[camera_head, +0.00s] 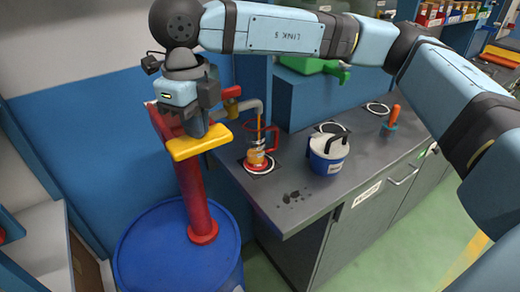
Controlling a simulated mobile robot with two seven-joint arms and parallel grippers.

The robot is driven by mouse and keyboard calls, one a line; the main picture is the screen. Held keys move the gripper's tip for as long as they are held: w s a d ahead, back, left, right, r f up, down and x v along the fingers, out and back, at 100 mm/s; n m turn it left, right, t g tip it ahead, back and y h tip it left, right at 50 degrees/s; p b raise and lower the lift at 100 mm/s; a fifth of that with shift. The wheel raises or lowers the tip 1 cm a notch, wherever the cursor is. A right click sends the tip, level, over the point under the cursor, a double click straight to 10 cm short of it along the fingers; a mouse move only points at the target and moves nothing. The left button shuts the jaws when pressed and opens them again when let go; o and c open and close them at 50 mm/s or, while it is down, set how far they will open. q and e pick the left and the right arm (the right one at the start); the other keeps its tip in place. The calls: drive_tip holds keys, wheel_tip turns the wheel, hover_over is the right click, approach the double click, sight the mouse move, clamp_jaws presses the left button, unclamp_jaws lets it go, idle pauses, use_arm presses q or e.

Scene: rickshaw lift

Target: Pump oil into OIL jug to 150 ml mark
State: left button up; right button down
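A clear jug with a red handle (268,138) stands on the counter under the pump spout (250,104). Amber oil shows in its lower part, but its marks are too small to read. A red pump (190,190) rises from a blue drum (165,255) at the left. Its yellow handle (202,142) lies at the top of the pump. My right gripper (196,128) points down with its fingertips at the yellow handle. The fingers look like one dark block, and their tips are partly hidden by the handle. My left gripper is not in view.
A blue-and-white container with a black handle (328,153) stands right of the jug on the grey counter (290,207). An orange-handled tool (391,118) stands farther back. A green can (315,66) sits on a blue box behind.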

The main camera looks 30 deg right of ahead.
drive_tip(key=shift+f+b, duration=0.45)
drive_tip(key=shift+f, duration=0.35)
drive_tip(key=shift+f+b, duration=0.8)
drive_tip(key=shift+f, duration=0.15)
drive_tip(key=shift+f+b, duration=0.55)
drive_tip(key=shift+f, duration=0.15)
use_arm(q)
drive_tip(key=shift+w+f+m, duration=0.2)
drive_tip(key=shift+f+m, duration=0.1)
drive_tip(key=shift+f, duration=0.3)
use_arm(e)
drive_tip(key=shift+r, duration=0.1)
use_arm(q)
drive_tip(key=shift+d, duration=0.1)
use_arm(e)
wheel_tip(320, 180, up, 11)
drive_tip(key=p, duration=0.5)
drive_tip(key=shift+r, duration=0.15)
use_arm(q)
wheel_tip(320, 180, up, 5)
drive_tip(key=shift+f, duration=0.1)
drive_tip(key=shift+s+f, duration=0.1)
use_arm(e)
drive_tip(key=shift+w, duration=0.1)
